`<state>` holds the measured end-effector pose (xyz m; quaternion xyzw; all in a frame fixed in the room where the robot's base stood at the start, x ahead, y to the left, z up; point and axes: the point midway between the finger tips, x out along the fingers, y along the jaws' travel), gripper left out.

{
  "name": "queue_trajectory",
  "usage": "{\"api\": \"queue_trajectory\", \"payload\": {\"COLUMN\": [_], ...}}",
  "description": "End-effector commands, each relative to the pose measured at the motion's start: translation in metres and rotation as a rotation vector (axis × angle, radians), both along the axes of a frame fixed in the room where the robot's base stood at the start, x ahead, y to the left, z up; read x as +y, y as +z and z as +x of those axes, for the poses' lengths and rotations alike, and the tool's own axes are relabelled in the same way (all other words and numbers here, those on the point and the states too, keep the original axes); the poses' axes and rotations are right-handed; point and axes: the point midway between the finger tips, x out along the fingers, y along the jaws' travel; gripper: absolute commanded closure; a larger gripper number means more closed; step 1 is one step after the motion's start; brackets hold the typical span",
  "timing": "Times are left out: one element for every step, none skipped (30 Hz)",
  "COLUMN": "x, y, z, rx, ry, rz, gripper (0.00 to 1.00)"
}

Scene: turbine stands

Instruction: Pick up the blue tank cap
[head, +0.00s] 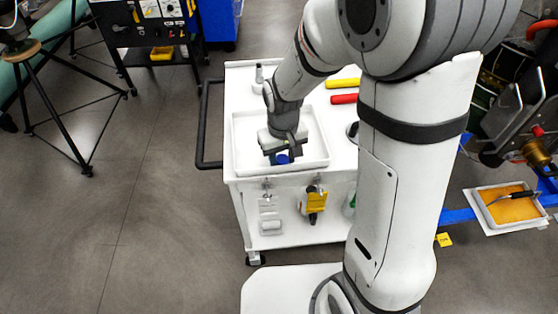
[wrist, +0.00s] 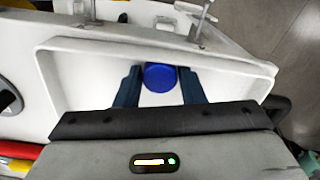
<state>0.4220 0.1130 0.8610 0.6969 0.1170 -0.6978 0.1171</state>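The blue tank cap (wrist: 160,77) is a round blue disc in the white tray (wrist: 90,52) on the cart. My gripper (wrist: 160,82) is over the tray with its two dark fingers apart, one on each side of the cap.
The white cart (head: 240,80) has a black handle (head: 203,125) at its left. A yellow tool (head: 343,83) and a red tool (head: 344,98) lie behind the tray. A yellow item (head: 315,201) hangs on the cart's front. Open floor lies to the left.

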Motion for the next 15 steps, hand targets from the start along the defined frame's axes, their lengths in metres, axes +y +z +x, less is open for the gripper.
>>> {"api": "queue_trajectory", "payload": {"x": [-0.0001,-0.0002,-0.0002,-0.0003,-0.0003,-0.0003,-0.0003,-0.0003,-0.0003,-0.0003,-0.0004,-0.0004,-0.0004,-0.0005,-0.0005], "y": [-0.0017,-0.0020,-0.0020,-0.0018,-0.0017,-0.0017,-0.0017,-0.0016,-0.0016,-0.0015,-0.0015,-0.0015,-0.0014,-0.0014,-0.0014], "z": [0.0000,0.0001,0.0002,0.0002,0.0002,0.0002,0.0002,0.0002,0.0002,0.0002,0.0003,0.0003,0.0003,0.0003,0.0003], "rx": [0.000,-0.001,-0.001,-0.001,-0.001,-0.001,-0.001,-0.001,-0.001,-0.001,-0.001,-0.001,-0.001,-0.001,-0.001], "ry": [0.000,-0.001,-0.001,-0.001,-0.001,-0.001,-0.001,-0.001,-0.001,-0.001,-0.001,-0.001,-0.001,-0.001,-0.001], "rz": [0.000,0.000,0.000,0.000,0.000,0.000,0.000,0.000,0.000,0.000,0.000,0.000,0.000,0.000,0.000], "gripper": [0.64,0.64,0.64,0.64,0.64,0.64,0.65,0.68,0.71,0.73,0.76,0.79,0.82,0.84,0.87]}}
